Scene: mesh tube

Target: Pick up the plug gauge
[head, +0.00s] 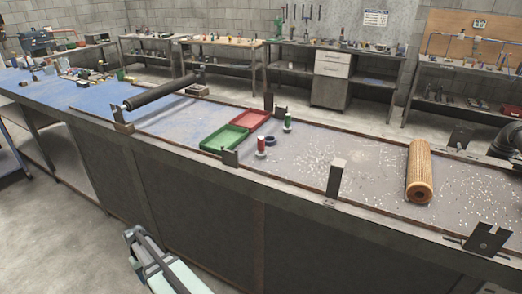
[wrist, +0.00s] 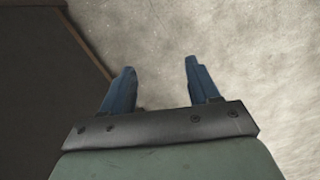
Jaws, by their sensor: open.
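Two small upright pieces stand on the bench beside the trays: one with a red top (head: 261,145) and one with a green top (head: 288,121). Either could be the plug gauge; they are too small to tell for sure. A dark ring-like piece (head: 270,141) lies between them. My gripper (wrist: 159,66) is open and empty, its two blue fingers apart over bare concrete floor. In the head view my arm shows low at the front, on the near side of the bench and well away from these pieces.
A green tray (head: 224,138) and a red tray (head: 250,120) sit side by side on the long bench (head: 310,150). A tan mesh tube (head: 419,172) lies at right, a black roller (head: 163,92) at left. Metal brackets (head: 336,178) stand along the near edge.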

